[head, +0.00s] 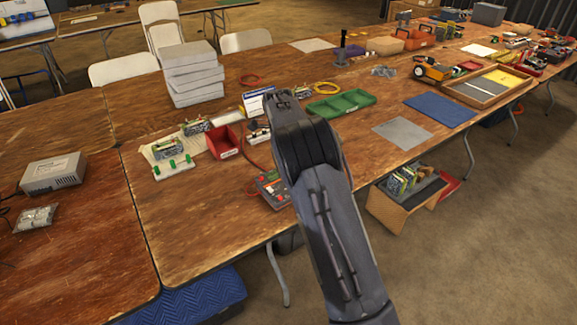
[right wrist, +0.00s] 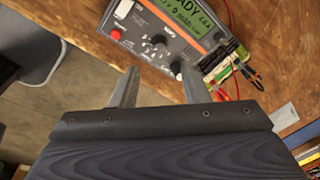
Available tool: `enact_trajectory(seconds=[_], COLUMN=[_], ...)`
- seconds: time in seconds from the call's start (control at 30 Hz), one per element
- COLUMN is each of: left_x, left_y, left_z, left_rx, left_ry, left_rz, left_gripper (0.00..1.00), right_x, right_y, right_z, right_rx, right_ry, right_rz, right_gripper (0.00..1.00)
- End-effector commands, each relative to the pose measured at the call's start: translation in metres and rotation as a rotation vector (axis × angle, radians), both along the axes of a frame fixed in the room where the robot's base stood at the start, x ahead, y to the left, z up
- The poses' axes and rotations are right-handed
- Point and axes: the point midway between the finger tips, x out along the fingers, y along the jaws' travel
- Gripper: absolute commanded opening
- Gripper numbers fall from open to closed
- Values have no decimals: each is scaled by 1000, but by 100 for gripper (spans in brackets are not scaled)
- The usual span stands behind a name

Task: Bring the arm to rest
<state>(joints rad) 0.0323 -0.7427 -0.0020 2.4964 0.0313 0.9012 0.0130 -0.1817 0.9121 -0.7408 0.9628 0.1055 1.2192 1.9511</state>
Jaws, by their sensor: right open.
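My right arm reaches up from the bottom of the head view over the front edge of the table. Its gripper is hidden there behind the arm. In the right wrist view my right gripper (right wrist: 160,68) has its two fingers apart with nothing between them. The grey charger (head: 272,188) sits at the table edge, partly covered by my arm. It shows large beyond the fingertips in the right wrist view (right wrist: 150,42), with a lit green screen reading READY and 4.0 A. A green circuit board (right wrist: 222,68) with red and black leads lies beside the charger. My left gripper is not in view.
A red bin (head: 224,142), a green tray (head: 341,103) and a white-and-blue box (head: 256,101) stand around my arm. A grey stack (head: 192,75) stands at the back. The wooden table (head: 200,225) is bare at front left. A cardboard box (head: 400,205) is below the table.

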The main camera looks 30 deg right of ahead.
Motion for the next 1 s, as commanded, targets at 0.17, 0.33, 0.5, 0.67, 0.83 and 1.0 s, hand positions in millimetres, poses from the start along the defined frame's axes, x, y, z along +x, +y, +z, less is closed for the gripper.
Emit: enact_trajectory(seconds=[0.17, 0.33, 0.5, 0.67, 0.83, 1.0], left_x=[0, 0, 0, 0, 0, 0], left_y=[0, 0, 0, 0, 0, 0], left_z=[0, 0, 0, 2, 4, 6], left_rx=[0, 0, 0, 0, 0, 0], left_ry=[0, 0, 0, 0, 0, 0], left_rz=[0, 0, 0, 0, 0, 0], left_gripper=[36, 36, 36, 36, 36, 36], right_x=[0, 0, -6, -44, -111, -184], right_y=[0, 0, -3, -9, 7, 42], right_z=[0, 0, 6, 33, 73, 108], right_rx=[0, 0, 19, 123, 247, 265], right_ry=[0, 0, -4, -34, -137, -282], right_rz=[0, 0, 20, 169, 504, 905], right_gripper=[41, 41, 41, 41, 41, 41])
